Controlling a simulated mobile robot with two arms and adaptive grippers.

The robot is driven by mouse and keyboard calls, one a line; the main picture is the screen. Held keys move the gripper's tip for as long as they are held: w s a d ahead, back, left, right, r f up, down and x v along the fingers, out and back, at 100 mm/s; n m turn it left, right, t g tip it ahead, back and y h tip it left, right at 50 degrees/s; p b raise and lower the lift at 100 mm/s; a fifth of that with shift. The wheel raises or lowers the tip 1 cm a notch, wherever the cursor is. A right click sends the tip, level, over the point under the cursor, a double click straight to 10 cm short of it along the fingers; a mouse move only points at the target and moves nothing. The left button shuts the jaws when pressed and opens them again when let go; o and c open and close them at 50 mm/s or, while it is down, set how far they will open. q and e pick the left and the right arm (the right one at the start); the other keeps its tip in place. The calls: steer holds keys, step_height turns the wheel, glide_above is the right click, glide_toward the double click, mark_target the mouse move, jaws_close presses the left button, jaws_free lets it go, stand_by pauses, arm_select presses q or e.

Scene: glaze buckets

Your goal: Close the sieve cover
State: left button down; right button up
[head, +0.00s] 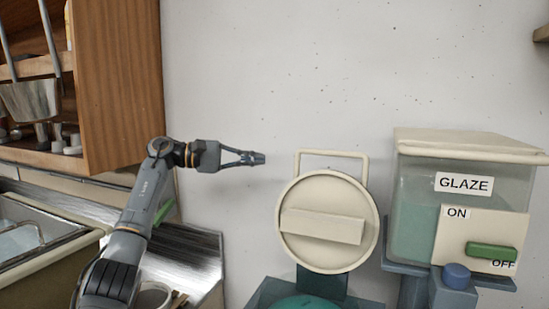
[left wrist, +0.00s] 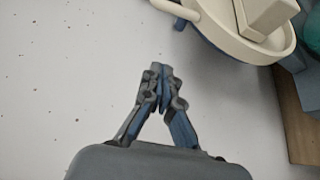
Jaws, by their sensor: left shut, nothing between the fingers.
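The sieve cover (head: 328,248) is a round cream disc with a raised bar across its face. It stands upright, tipped open, above a teal sieve or bucket (head: 305,301) at the bottom edge of the head view. A cream loop handle (head: 333,153) rises behind its top. My left gripper (head: 262,158) is shut and empty, to the left of the loop and apart from it. In the left wrist view the shut fingertips (left wrist: 160,68) show below and left of the cover (left wrist: 240,42). My right gripper is not in view.
A glaze dispenser (head: 411,207) with a green lever (head: 491,251) between ON and OFF stands close at the right. A wooden cabinet (head: 117,85) hangs at the upper left above a metal counter (head: 187,258). The wall between is bare.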

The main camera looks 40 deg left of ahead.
arm_select(q)
steer(key=w+d+p, duration=0.2)
steer(key=d+p, duration=0.2)
steer(key=d, duration=0.4)
steer(key=shift+w+d+p, duration=0.2)
steer(key=shift+p, duration=0.1)
steer(key=shift+w, duration=0.1)
